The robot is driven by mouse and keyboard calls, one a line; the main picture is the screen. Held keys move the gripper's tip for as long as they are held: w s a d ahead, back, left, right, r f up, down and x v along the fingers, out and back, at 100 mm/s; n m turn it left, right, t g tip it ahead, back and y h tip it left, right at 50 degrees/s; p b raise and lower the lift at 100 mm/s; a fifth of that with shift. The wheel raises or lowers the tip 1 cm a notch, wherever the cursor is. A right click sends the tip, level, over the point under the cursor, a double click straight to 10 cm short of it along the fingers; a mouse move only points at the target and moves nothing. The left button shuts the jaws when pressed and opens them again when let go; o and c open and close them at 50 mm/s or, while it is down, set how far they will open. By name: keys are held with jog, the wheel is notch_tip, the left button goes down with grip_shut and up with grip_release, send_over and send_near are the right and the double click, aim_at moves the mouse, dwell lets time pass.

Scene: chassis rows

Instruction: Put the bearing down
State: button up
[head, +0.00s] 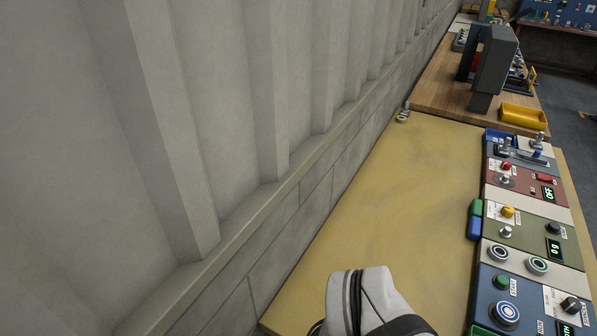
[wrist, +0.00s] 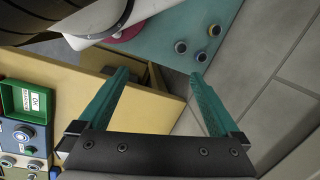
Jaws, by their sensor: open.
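My gripper (wrist: 160,75) shows in the wrist view with its two teal fingers spread wide. Nothing is held between the fingertips, which hang above a corner of the yellow worktop (wrist: 163,104). I cannot make out a bearing for certain in either view. A small roundish metal item (head: 402,115) rests at the far left of the worktop by the wall, too small to identify. In the head view only part of my white arm shows at the bottom, and the gripper is hidden.
Control panels with knobs and ringed buttons (head: 537,266) line the worktop's right side. A yellow bin (head: 523,116) and a grey machine (head: 492,62) stand beyond. A grey wall (head: 290,216) bounds the left. A green box (wrist: 24,100) shows in the wrist view. The worktop's middle is clear.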

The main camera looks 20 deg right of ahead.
jog(key=w+d+m+t, duration=0.1)
jog(key=w+d+m, duration=0.1)
jog(key=w+d, duration=0.45)
jog(key=m+t+h, duration=0.2)
jog(key=m+h, duration=0.2)
jog(key=h, duration=0.2)
send_over(508, 312)
jog(key=s+a, duration=0.3)
jog(key=a, duration=0.3)
notch_tip(508, 312, down, 3)
jog(key=x, duration=1)
jog(key=s+x, duration=0.1)
jog(key=x, duration=0.5)
grip_shut()
